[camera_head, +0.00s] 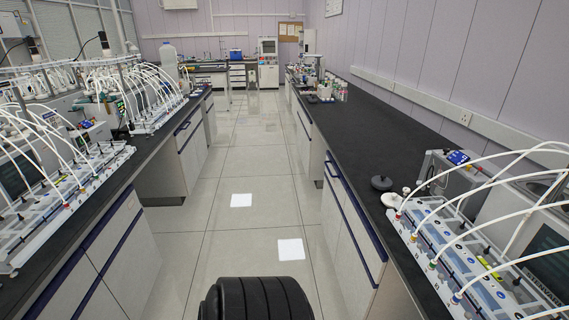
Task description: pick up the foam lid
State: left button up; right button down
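I cannot make out a foam lid for certain. A small dark round piece with a raised middle (381,183) lies on the right black bench (383,140), near its front edge. A small white round piece (391,200) sits just in front of it, close to the corner of the reactor rack. Either is too small to identify surely. Neither of my grippers shows in the head view, and nothing is seen touching these pieces.
A reactor rack with white tubes (470,250) fills the near right bench. More racks (60,195) stand on the left bench. The tiled aisle (240,170) between the benches is clear, with white floor squares (290,249). Small bottles (340,92) stand farther along the right bench.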

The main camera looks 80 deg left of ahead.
aim_at(381, 183)
jog(key=u, duration=1.65)
jog(key=z, duration=1.3)
jog(key=u, duration=1.3)
jog(key=i+j+u, duration=0.65)
jog(key=i, duration=0.2)
jog(key=i+j+u, duration=0.1)
jog(key=i+u, duration=0.3)
jog(key=i, duration=1.05)
jog(key=i+z, duration=0.3)
jog(key=z, duration=0.2)
jog(key=i+j+z, duration=0.25)
jog(key=z, duration=0.2)
jog(key=i+j+z, duration=0.3)
jog(key=z, duration=0.2)
jog(key=i+j+z, duration=0.2)
jog(key=j+z, duration=0.3)
jog(key=l, duration=0.1)
